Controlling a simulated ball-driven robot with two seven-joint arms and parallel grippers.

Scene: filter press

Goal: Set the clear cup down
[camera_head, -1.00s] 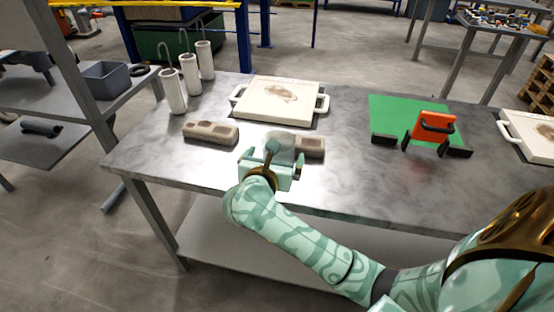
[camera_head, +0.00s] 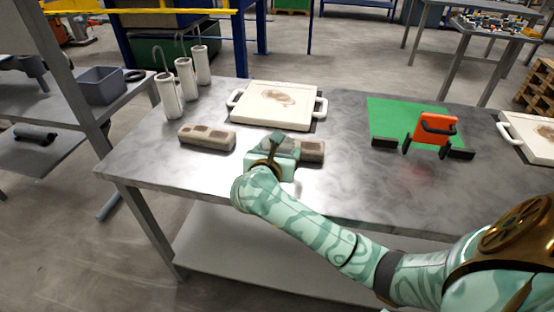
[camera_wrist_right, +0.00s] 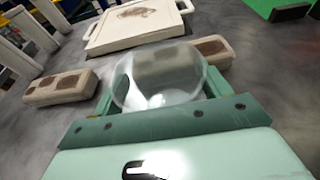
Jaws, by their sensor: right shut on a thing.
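The clear cup (camera_wrist_right: 158,82) is see-through and sits between the two green fingers of my right gripper (camera_wrist_right: 160,88) in the right wrist view. The fingers are shut on its sides. In the head view my right gripper (camera_head: 278,152) is low over the front middle of the grey table (camera_head: 340,185), and the cup is mostly hidden behind it. I cannot tell whether the cup touches the table. My left gripper is not in view.
Two beige blocks with brown patches, one left (camera_head: 207,137) and one right (camera_head: 310,150), lie beside the gripper. A white handled tray (camera_head: 272,104) lies behind. White cylinders (camera_head: 186,78) stand back left. An orange clamp-like piece (camera_head: 434,128) stands on a green mat (camera_head: 390,115).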

